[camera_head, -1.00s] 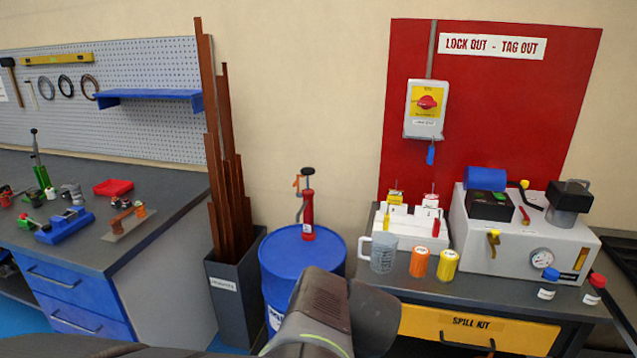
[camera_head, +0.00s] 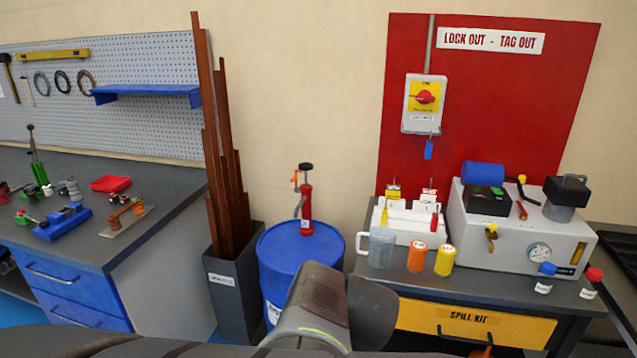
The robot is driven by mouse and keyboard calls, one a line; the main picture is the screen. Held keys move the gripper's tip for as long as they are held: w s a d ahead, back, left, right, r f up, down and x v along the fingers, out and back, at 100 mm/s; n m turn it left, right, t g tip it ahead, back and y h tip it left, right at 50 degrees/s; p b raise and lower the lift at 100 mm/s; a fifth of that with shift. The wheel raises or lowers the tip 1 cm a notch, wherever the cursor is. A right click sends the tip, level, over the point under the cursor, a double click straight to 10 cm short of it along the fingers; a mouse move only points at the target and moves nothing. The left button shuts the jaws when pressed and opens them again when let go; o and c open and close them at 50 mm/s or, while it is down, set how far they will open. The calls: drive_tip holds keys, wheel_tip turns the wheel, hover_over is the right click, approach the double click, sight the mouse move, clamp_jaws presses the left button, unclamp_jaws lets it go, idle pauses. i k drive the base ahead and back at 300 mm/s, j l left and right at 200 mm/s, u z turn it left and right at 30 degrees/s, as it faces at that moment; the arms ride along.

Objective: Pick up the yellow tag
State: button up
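A small yellow tag (camera_head: 393,192) stands in the left part of the white rack (camera_head: 405,234) on the dark bench at the right. Beside it in the same rack are a white and red tag (camera_head: 429,196) and small yellow and red pieces in front. My arm shows at the bottom middle, in front of the blue drum. My gripper's fingers cannot be made out, so its opening and contents are hidden.
A clear jug (camera_head: 381,248), an orange bottle (camera_head: 417,257) and a yellow bottle (camera_head: 445,260) stand in front of the rack. A grey hydraulic unit (camera_head: 510,240) stands to its right. A blue drum (camera_head: 300,245) with a red pump stands left of the bench.

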sight(392, 192)
drive_tip(key=i+j, duration=0.15)
drive_tip(key=i, duration=0.25)
drive_tip(key=i+j, duration=0.1)
drive_tip(key=i, duration=0.3)
drive_tip(key=i+j+z, duration=0.1)
drive_tip(key=i, duration=0.3)
